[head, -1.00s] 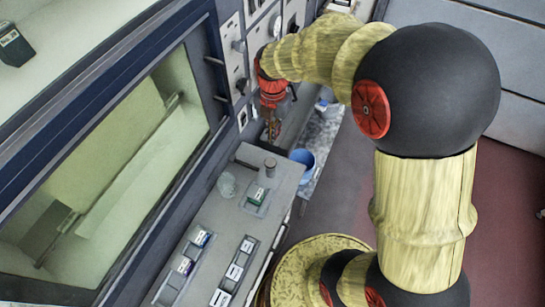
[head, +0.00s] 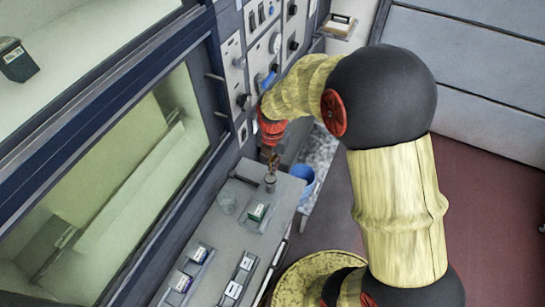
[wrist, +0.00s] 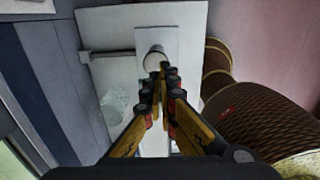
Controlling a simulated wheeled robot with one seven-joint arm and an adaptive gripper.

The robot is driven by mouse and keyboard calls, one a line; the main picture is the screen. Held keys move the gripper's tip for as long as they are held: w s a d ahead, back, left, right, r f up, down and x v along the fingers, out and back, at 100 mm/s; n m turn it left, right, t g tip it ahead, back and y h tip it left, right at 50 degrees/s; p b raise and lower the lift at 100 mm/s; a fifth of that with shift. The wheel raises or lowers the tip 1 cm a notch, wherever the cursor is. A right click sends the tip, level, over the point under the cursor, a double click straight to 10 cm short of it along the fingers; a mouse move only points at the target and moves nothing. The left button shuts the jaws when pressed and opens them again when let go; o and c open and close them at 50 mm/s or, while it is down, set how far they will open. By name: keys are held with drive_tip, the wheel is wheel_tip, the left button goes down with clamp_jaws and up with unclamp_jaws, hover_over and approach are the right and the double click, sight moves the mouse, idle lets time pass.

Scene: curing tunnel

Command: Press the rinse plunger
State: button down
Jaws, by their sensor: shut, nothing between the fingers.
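A short grey upright cylinder, which looks like the rinse plunger (head: 270,183), stands near the far end of the grey counter. My gripper (head: 272,160) is just above it in the head view, pointing down. In the wrist view the plunger's pale round top (wrist: 155,56) shows just beyond my shut fingertips (wrist: 167,72), on a pale strip. The fingers hold nothing and partly cover the plunger. I cannot tell whether the tips touch its top.
The counter (head: 225,240) also bears a clear glass vessel (head: 228,204) and several small labelled boxes in trays. A wall panel (head: 233,75) with knobs and switches rises behind my gripper. A blue bucket (head: 303,173) stands beyond the counter. A large window (head: 110,190) is at left.

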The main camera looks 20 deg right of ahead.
sight(272, 178)
wheel_tip(272, 178, down, 5)
drive_tip(key=shift+f, duration=0.1)
idle(0.5)
